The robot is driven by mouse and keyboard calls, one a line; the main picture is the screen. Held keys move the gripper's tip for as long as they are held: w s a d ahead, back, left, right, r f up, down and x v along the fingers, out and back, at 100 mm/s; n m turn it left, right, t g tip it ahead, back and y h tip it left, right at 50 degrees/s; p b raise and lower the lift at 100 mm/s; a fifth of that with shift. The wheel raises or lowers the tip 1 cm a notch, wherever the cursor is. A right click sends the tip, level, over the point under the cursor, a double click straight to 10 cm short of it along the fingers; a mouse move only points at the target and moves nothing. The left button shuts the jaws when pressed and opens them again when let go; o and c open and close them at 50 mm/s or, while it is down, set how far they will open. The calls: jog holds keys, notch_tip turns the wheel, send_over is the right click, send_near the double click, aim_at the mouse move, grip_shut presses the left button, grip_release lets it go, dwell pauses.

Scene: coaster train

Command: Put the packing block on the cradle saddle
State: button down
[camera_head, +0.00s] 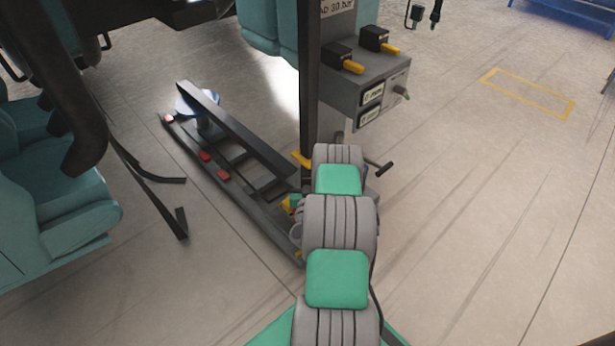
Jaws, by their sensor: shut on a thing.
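My arm, with grey ribbed joints and green covers, reaches up from the bottom centre and hides what lies behind it. I cannot make out my gripper's fingers, which seem to be behind the arm. A small yellow and green piece (291,204) shows at the arm's left edge; I cannot tell whether it is the packing block or a part of something else. A low dark frame (240,218) lies on the floor left of the arm, with a long dark beam (235,130) above it. A round blue and white pad (186,104) at its far end may be the cradle saddle.
Small red blocks (205,156) sit along the frame. A dark post (309,80) and a grey control box (368,88) with yellow-handled parts stand beyond the arm. Teal seats (60,205) fill the left side.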

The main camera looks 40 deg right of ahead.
jog(key=c, duration=0.6)
grip_release()
jog(key=shift+a+f, duration=0.1)
jog(key=shift+r, duration=0.2)
jog(key=p+v, duration=0.1)
jog(key=v, duration=1.1)
jog(key=w+a+r+n+g+y, duration=0.1)
jog(key=w+a+r+n+y, duration=0.4)
jog(key=w+a, duration=0.3)
jog(key=w+a+r+n+y, duration=0.3)
jog(key=w+a+r+y, duration=0.35)
jog(key=a, duration=0.25)
jog(key=s+a+r+n+g+y, duration=0.1)
jog(key=s+a+r+g+y, duration=0.1)
jog(key=s+a+r+g, duration=0.55)
jog(key=s, duration=0.8)
jog(key=s+a+r+g, duration=0.2)
jog(key=s+a, duration=0.1)
jog(key=s, duration=0.6)
jog(key=shift+s+a+r+h, duration=0.2)
jog(key=shift+s+r+h, duration=0.1)
jog(key=shift+s+h, duration=0.1)
